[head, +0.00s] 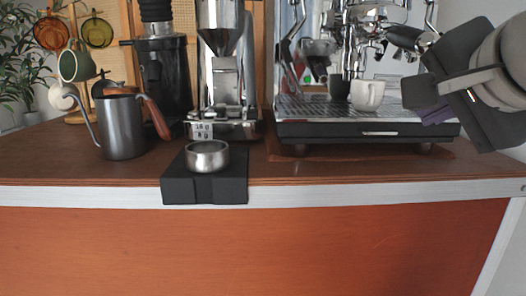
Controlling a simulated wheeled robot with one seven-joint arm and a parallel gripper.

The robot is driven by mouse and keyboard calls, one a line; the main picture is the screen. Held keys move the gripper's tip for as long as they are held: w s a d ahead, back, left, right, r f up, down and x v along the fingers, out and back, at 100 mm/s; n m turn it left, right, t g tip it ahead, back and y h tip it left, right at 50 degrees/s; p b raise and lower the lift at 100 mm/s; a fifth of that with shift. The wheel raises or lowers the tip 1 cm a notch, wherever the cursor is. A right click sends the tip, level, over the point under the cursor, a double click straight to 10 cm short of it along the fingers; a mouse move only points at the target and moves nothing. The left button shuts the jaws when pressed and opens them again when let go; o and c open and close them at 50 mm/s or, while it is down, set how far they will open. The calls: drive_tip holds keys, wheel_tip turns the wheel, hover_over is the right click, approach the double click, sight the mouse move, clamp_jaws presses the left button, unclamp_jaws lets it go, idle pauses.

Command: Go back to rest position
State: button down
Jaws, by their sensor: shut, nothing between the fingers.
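My gripper (424,104) is at the upper right of the head view, in front of the right end of the espresso machine (365,131). Its fingers are shut and nothing shows between them. It is raised above the front part of the counter (100,171) and looks apart from the machine, though the exact gap is hard to tell. My gripper and arm hide part of the machine's right side. A white cup (367,95) stands on the machine's drip tray, left of my gripper.
A silver dosing cup (207,156) sits on a black block (205,189) at the counter's front edge. A gooseneck kettle (121,125), a grinder (222,80) and a mug tree with mugs (75,62) stand to the left. The counter's front right is clear.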

drive_tip(key=s+a+f+n+g, duration=0.1)
drive_tip(key=f+n, duration=0.3)
drive_tip(key=f, duration=0.7)
drive_tip(key=s+a+f+n+g+p, duration=0.1)
drive_tip(key=s+a+f+n+g, duration=0.1)
drive_tip(key=f, duration=1)
drive_tip(key=s+a+f+n+g+y+p, duration=0.1)
drive_tip(key=a+f+n+g, duration=0.1)
drive_tip(key=f+n+g, duration=0.2)
wheel_tip(320, 180, down, 8)
drive_tip(key=n, duration=0.3)
drive_tip(key=shift+s+a+r, duration=0.15)
drive_tip(key=shift+s+r, duration=0.1)
drive_tip(key=shift+s, duration=0.1)
